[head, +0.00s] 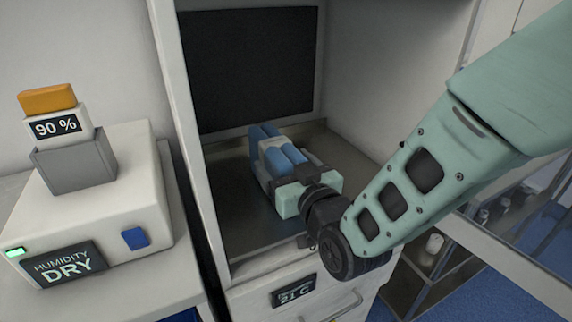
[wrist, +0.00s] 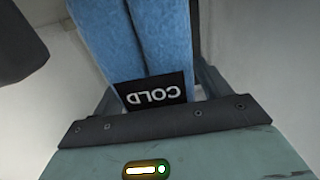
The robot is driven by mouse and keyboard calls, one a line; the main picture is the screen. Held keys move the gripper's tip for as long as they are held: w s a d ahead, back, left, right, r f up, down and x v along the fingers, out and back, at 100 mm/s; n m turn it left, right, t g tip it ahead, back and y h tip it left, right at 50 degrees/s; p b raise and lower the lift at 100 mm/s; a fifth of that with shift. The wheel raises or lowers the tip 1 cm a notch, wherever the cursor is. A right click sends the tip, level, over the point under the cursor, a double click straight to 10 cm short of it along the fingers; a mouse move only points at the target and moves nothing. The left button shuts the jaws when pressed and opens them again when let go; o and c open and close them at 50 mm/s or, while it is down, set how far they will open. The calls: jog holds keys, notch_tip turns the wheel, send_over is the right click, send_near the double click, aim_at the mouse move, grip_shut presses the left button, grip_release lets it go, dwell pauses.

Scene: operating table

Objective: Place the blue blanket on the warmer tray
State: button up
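The blue blanket (head: 283,155) is a folded bundle inside the open warmer cabinet, over the grey warmer tray (head: 235,215). In the wrist view the blanket (wrist: 130,45) fills the space in front of my palm, with a black label reading COLD, upside down. My gripper (head: 288,172) reaches in from the front right. In the wrist view my gripper (wrist: 160,95) has one dark finger against each side of the blanket, shut on it. The underside of the blanket is hidden, so I cannot tell if it touches the tray.
The warmer's white side walls (head: 190,130) and dark back panel (head: 250,65) enclose the tray. A temperature display (head: 294,290) reads 21 C below it. At left stands a white box (head: 100,215) reading HUMIDITY DRY. Bare tray shows left and right of the blanket.

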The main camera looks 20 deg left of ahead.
jog(key=shift+r+p, duration=0.25)
jog(key=shift+p, duration=0.05)
jog(key=b+v, duration=0.2)
jog(key=v, duration=1)
jog(key=shift+w+f, duration=0.1)
jog(key=shift+f, duration=0.05)
jog(key=s+d+f+m+g+h, duration=0.1)
jog(key=s+d+g+h, duration=0.5)
jog(key=d, duration=0.6)
jog(key=s+d+f+m+g+h, duration=0.1)
jog(key=s+d+g+h, duration=0.4)
jog(key=d, duration=0.7)
jog(key=shift+s+d+f+g+h, duration=0.3)
jog(key=shift+s+f+g+h, duration=0.15)
jog(key=shift+s+h, duration=0.4)
jog(key=shift+w, duration=0.15)
